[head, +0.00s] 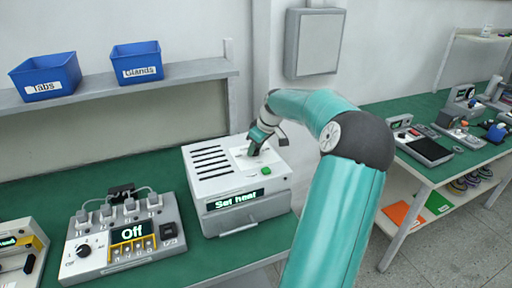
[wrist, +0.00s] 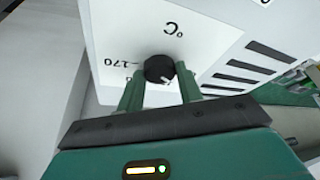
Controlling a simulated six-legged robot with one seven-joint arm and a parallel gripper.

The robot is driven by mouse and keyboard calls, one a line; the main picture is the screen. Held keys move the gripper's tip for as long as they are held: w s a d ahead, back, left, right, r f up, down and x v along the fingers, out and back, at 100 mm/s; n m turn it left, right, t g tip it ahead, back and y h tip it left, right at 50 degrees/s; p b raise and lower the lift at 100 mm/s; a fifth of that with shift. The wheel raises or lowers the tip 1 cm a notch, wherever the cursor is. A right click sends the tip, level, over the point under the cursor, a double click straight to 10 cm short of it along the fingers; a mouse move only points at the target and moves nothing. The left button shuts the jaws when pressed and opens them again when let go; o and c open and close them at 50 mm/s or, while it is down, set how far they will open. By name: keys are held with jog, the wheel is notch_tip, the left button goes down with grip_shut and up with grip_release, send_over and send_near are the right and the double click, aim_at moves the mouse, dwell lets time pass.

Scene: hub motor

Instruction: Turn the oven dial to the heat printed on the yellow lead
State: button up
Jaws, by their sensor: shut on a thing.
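The oven (head: 212,183) is a white box with dark vent slots on top and a display reading "Set heat" (head: 236,199) on its front. Its dial (wrist: 158,68) is a small black knob with a pale pointer mark, on a white panel marked "°C" and "170" in the wrist view. My gripper (wrist: 160,85) is shut on the dial, one green finger on each side. In the head view my gripper (head: 256,143) is over the oven's top right, and it hides the dial there. No yellow lead with a readable heat can be made out.
A grey unit (head: 125,236) with a dial, plugs and a display reading "Off" stands left of the oven. A green button (head: 266,170) is on the oven. Blue bins "Tabs" (head: 45,78) and "Glands" (head: 136,63) sit on the shelf. A second bench (head: 430,130) holds devices at right.

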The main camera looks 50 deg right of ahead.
jog(key=m, duration=0.2)
jog(key=m+h, duration=0.1)
jog(key=m, duration=0.1)
jog(key=shift+a+r+h, duration=0.1)
jog(key=shift+a+h, duration=0.1)
jog(key=shift+h, duration=0.1)
jog(key=shift+m+g+h, duration=0.5)
jog(key=shift+m, duration=1.1)
jog(key=o, duration=1)
jog(key=v, duration=1.3)
jog(key=shift+s+a+r, duration=0.1)
jog(key=shift+a+r, duration=0.05)
jog(key=shift+r, duration=0.15)
